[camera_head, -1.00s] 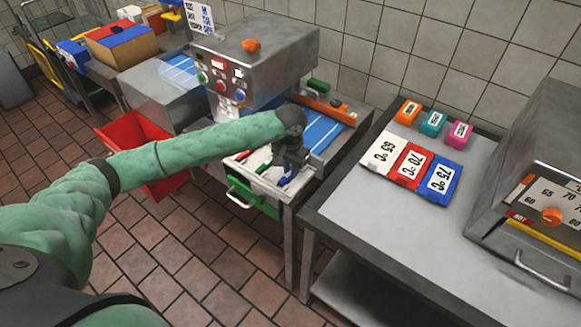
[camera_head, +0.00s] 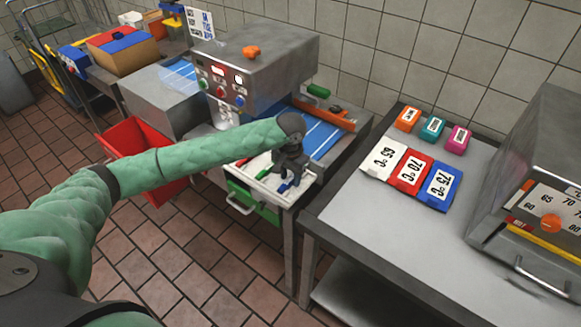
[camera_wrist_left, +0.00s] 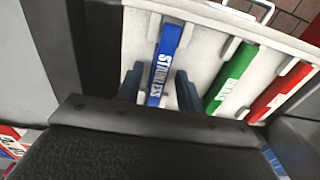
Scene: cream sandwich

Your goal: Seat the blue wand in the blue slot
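The blue wand (camera_wrist_left: 165,62), with white lettering, lies in the white tray (camera_wrist_left: 213,50) of the pulled-out drawer. Its far end sits between two white tabs, at the left of the row. I cannot tell how deep it sits. My left gripper (camera_wrist_left: 158,92) is over the drawer with one finger on each side of the wand, and gaps show between fingers and wand. In the head view my left gripper (camera_head: 289,181) points down into the tray. The blue slot itself is largely hidden by the wand. My right gripper is not in view.
A green wand (camera_wrist_left: 230,78) and a red wand (camera_wrist_left: 281,92) lie in the same tray, right of the blue one. The drawer handle (camera_head: 240,205) sticks out at the front. A steel table (camera_head: 380,215) with coloured cards stands to the right. A red bin (camera_head: 140,135) is left.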

